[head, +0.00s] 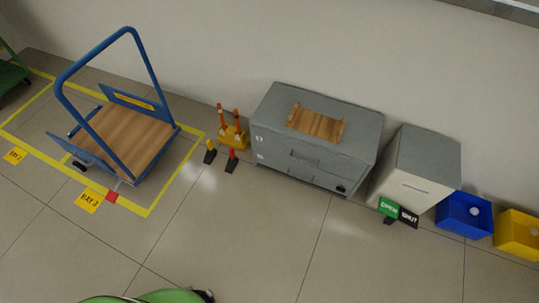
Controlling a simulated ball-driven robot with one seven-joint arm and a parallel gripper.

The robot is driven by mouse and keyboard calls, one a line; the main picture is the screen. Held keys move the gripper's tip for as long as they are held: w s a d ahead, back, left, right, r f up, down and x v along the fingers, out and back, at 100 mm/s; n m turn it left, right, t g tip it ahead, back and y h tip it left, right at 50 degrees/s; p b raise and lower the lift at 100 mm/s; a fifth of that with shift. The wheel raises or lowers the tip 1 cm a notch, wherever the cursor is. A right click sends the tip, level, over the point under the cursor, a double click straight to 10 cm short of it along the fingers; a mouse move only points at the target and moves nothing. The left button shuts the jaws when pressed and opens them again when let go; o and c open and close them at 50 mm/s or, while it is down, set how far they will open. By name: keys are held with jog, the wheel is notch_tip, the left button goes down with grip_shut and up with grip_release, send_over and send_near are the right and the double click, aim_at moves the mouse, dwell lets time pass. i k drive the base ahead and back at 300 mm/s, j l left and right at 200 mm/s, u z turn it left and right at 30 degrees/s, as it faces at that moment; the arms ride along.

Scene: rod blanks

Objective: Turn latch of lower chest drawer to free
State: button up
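The grey chest (355,123) stands against the wall, right of the picture's middle. Its front faces me and shows an upper drawer with a bar handle (304,157). The lower drawer (297,172) is below it and looks closed. A small black fitting (341,189) sits at the lower right of the front and may be the latch; it is too small to tell which way it is turned. My gripper is not in view.
A wooden tray (316,123) lies on the chest. A pale cabinet (414,190) and OPEN/SHUT signs (389,207) stand to its right, then blue (456,220) and yellow (512,237) bins. Left are small posts (231,160) and a blue trolley (125,140). The floor in front is clear.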

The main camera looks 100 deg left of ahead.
aim_at(340, 188)
jog(key=u, duration=2.15)
jog(key=i+z, duration=0.1)
jog(key=i, duration=0.4)
jog(key=i+j+z, duration=0.1)
jog(key=i, duration=0.4)
jog(key=i+j+z, duration=0.1)
jog(key=i, duration=0.4)
jog(key=j, duration=0.1)
